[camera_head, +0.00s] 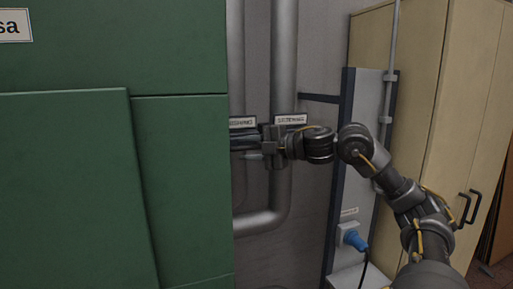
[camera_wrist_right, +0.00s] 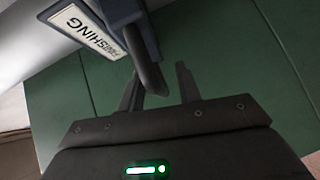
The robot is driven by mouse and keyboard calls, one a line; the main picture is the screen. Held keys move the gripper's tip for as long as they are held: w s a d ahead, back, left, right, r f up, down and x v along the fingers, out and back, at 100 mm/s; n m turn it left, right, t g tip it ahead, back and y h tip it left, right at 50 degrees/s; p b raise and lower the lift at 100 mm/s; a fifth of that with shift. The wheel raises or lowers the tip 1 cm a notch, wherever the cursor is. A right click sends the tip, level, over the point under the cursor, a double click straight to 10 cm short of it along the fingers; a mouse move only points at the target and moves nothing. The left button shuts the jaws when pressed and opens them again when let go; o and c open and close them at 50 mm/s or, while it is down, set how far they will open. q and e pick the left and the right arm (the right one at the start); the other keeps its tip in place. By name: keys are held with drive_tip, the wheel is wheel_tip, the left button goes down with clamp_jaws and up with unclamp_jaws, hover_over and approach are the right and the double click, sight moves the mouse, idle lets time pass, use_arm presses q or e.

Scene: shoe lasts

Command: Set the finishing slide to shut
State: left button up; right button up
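The finishing slide's label (camera_wrist_right: 88,30) shows at the top left of the right wrist view, reading FINISHING. Beside it a dark curved handle (camera_wrist_right: 150,72) comes down from a dark bracket and ends between my fingers. My right gripper (camera_wrist_right: 160,82) is open, with one finger on each side of the handle and a gap on its right. I cannot tell whether the left finger touches it. The slide's position is unclear. My left gripper is out of view.
A large green cabinet (camera_head: 75,180) fills the left of the head view. Grey pipes (camera_head: 284,60) run behind my right wrist. A grey panel with a blue plug (camera_head: 354,239) and a beige cupboard (camera_head: 420,110) stand to the right.

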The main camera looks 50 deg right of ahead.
drive_tip(key=shift+s+a+r, duration=0.1)
drive_tip(key=shift+s+b, duration=0.2)
drive_tip(key=shift+b, duration=0.2)
drive_tip(key=b+v, duration=0.7)
drive_tip(key=v, duration=0.3)
drive_tip(key=shift+s, duration=0.1)
